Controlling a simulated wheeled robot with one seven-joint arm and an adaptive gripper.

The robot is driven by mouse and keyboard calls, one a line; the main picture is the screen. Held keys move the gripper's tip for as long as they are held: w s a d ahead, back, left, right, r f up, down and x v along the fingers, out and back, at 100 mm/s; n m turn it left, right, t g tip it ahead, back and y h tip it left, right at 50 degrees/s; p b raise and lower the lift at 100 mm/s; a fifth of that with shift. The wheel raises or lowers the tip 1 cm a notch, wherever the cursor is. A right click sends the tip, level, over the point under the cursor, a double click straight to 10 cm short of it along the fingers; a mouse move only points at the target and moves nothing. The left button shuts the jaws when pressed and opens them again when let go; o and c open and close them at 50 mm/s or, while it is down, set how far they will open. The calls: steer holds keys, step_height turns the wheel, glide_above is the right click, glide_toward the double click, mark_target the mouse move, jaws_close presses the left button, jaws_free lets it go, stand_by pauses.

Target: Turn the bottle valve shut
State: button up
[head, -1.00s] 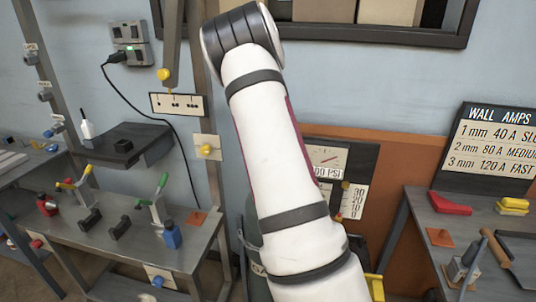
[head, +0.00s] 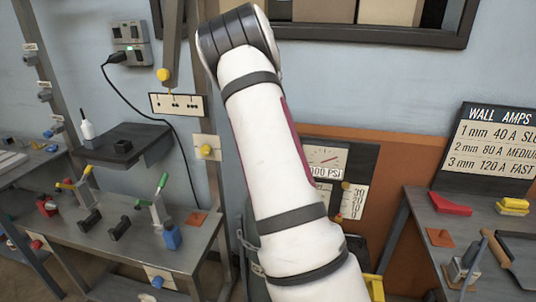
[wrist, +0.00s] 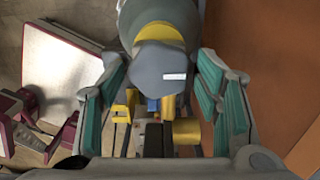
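In the wrist view, the bottle valve's grey lobed knob (wrist: 161,72) carries a white mark, seen from above. The grey-green bottle (wrist: 183,14) with a yellow collar shows behind it. My gripper (wrist: 160,76) has its teal-padded fingers spread on either side of the knob. A narrow gap shows at the right finger; whether the left finger touches is hard to tell. Yellow and dark fittings show below the knob. In the head view, my white arm hides the knob, my gripper and most of the bottle.
A gauge panel (head: 360,165) stands on the wall behind my arm. The left bench (head: 110,245) holds clamps, and the right bench (head: 410,215) holds a red block and tools. In the wrist view, a pale panel (wrist: 58,65) and maroon parts lie left, and an orange-brown surface (wrist: 265,60) lies right.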

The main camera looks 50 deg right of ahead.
steer(key=shift+r, duration=0.1)
step_height(320, 180, up, 12)
stand_by(0.7)
stand_by(0.4)
steer(key=s+a+r+n+t+p, duration=0.1)
steer(key=s+a+r+n, duration=0.35)
steer(key=a, duration=0.25)
steer(key=s+a+r+n+t+y+p, duration=0.1)
steer(key=s+a+r+n+p, duration=0.15)
steer(key=a+n, duration=0.4)
steer(key=s+a+r+n+p, duration=0.1)
steer(key=s+a+r+n, duration=0.3)
steer(key=a, duration=0.5)
steer(key=s+a+f+n+t+p, duration=0.1)
steer(key=s+a+n, duration=0.6)
steer(key=s, duration=0.2)
steer(key=s+a+f+n+t+h+p, duration=0.1)
steer(key=s+a+n+p, duration=0.1)
steer(key=s+a+n, duration=0.6)
steer(key=shift+s+p, duration=0.3)
steer(key=shift+s, duration=0.95)
